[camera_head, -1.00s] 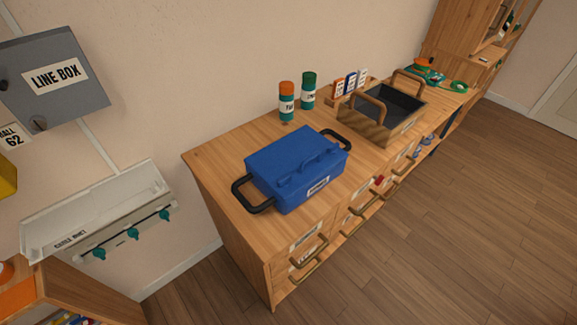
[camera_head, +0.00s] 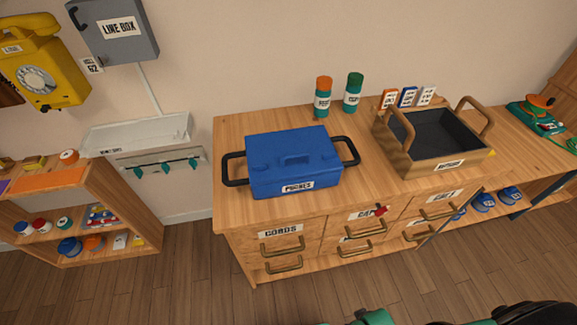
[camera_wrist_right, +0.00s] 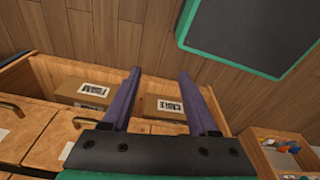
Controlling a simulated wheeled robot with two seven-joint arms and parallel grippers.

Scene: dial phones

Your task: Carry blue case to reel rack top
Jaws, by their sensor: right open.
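The blue case (camera_head: 293,160) sits upright and closed on the left part of the wooden cabinet top (camera_head: 235,125). It has a black loop handle at each end and a white label on its front. A low wooden rack (camera_head: 130,200) at the left holds small coloured round items on its shelves; I cannot tell for sure that it is the reel rack. My right gripper (camera_wrist_right: 160,78) shows in the right wrist view, open and empty, with two purple fingers. It is not seen near the case. My left gripper is not in view.
A wooden tray (camera_head: 420,162) with two handles stands right of the case. Two capped canisters (camera_head: 323,100) stand behind the case. A white wall tray (camera_head: 140,135) hangs between rack and cabinet. Two cartons (camera_wrist_right: 98,94) lie in an open wooden compartment beyond my right gripper.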

